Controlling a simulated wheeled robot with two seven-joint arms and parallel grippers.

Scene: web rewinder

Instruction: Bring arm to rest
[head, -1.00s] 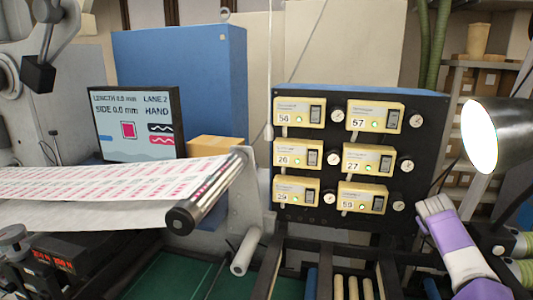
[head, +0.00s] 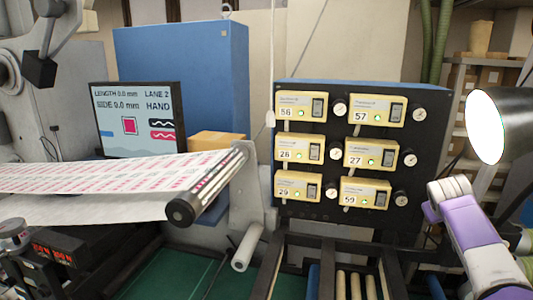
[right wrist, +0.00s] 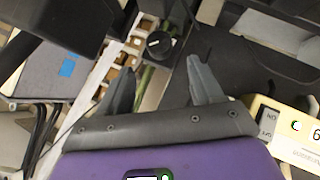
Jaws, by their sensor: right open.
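My right arm (head: 474,232), purple and pale grey, reaches up at the right of the head view, just right of the black control panel (head: 340,222). The arm's front end is near the panel's lower right edge; its fingers cannot be made out there. In the right wrist view my right gripper (right wrist: 160,85) has its two dark fingers spread apart with nothing between them. A yellow control unit (right wrist: 285,133) shows close beside the gripper's right side in that view. My left gripper is not in view.
The panel carries several yellow numbered units (head: 300,106) and round gauges. A lamp (head: 487,125) hangs above my right arm. A printed web (head: 100,178) runs over a roller (head: 205,190) at left. Behind stand a monitor (head: 137,120) and a blue cabinet (head: 190,80).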

